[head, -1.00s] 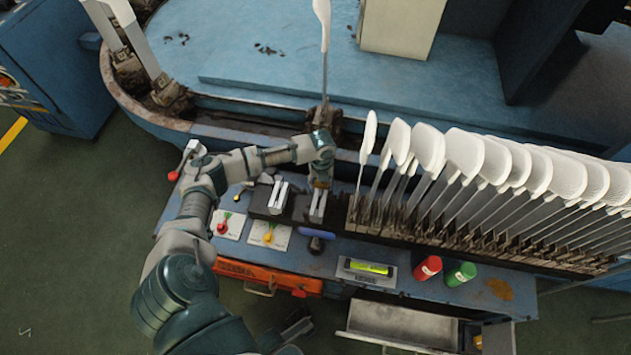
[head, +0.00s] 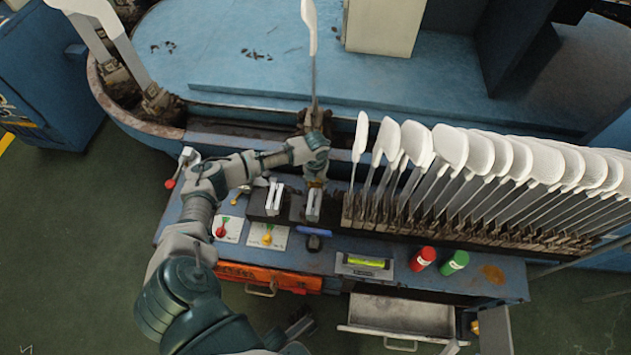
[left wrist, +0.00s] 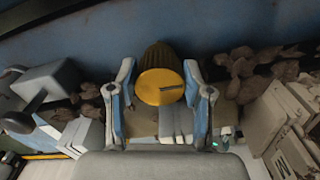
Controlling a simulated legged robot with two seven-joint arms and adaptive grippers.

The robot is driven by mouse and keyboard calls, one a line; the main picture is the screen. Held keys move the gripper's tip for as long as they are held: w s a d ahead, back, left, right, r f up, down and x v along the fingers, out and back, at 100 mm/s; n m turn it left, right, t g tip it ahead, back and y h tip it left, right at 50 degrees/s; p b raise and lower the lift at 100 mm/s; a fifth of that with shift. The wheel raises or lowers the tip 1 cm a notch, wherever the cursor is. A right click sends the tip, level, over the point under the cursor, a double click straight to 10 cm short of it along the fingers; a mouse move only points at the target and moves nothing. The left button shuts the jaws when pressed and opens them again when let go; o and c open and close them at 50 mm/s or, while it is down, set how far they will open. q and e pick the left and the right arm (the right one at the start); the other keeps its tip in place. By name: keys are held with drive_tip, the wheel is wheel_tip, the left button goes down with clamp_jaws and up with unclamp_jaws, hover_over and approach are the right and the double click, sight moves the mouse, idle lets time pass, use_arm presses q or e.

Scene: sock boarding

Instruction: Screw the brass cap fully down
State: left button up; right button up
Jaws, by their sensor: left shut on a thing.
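The brass cap (left wrist: 160,87) is a yellow-gold round cap with a dark slot on its face and a ribbed darker side. In the left wrist view it sits between the two fingers of my left gripper (left wrist: 159,72), which is shut on it. In the head view my left gripper (head: 316,172) is over the back edge of the blue bench, by the foot of a single upright white sock board (head: 309,18). The cap is mostly hidden by the gripper there, and its thread cannot be seen.
A long row of white sock boards (head: 450,150) stands close to the right of the gripper. The blue bench (head: 400,262) holds a spirit level (head: 365,264), a red can (head: 423,258) and a green can (head: 455,262). A drawer (head: 400,316) stands open in front.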

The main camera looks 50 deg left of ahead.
idle(0.4)
use_arm(q)
drive_tip(key=o, duration=1.2)
drive_tip(key=shift+c, duration=0.2)
wheel_tip(320, 180, up, 12)
drive_tip(key=shift+f, duration=0.1)
